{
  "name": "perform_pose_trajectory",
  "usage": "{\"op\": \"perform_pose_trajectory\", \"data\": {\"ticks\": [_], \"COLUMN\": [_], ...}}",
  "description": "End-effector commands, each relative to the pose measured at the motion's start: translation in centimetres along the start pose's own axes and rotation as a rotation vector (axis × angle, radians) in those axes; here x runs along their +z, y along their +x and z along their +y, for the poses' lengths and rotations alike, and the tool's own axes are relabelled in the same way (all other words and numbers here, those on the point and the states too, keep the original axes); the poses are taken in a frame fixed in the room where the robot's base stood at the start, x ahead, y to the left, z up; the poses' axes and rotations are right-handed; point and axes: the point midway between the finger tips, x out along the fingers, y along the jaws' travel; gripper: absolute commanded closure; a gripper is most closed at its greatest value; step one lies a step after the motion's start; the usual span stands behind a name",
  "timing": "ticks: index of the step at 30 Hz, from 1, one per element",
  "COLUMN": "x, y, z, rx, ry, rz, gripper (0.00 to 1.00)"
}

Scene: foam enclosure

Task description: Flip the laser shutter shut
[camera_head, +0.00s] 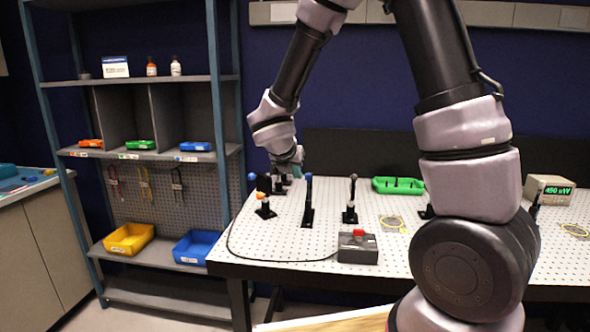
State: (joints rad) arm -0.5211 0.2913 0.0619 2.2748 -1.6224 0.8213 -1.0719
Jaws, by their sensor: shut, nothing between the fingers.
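My gripper (292,160) is at the far left part of the white perforated optical table (275,240). It is shut and small in view, above or beside a cluster of dark mounts (280,183); I cannot tell if it touches them. A post with an orange part (263,200) stands just left. A black post with a blue top (308,203) stands to the right, and another black post (350,202) farther right. I cannot tell for sure which of these is the laser shutter, or its flap position.
A grey box with a red top (357,248) sits at the table's front edge, with a black cable curving left. A green tray (398,186) lies at the back. A meter reading 450 (550,190) stands at right. A shelf rack (140,155) stands at left.

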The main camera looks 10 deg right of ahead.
Motion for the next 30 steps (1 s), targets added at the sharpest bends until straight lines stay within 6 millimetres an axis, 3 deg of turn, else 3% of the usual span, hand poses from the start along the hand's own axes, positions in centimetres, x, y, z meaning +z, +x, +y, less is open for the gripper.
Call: {"op": "perform_pose_trajectory", "data": {"ticks": [8,12,30], "x": [-0.1,1.7,3.0], "y": [6.1,7.4,8.7], "z": [-0.1,-0.1,0.1], "rx": [-0.003,-0.001,0.0], "ry": [-0.001,0.003,0.001], "rz": [0.003,0.0,0.0], "gripper": [1.0,1.0,1.0]}}
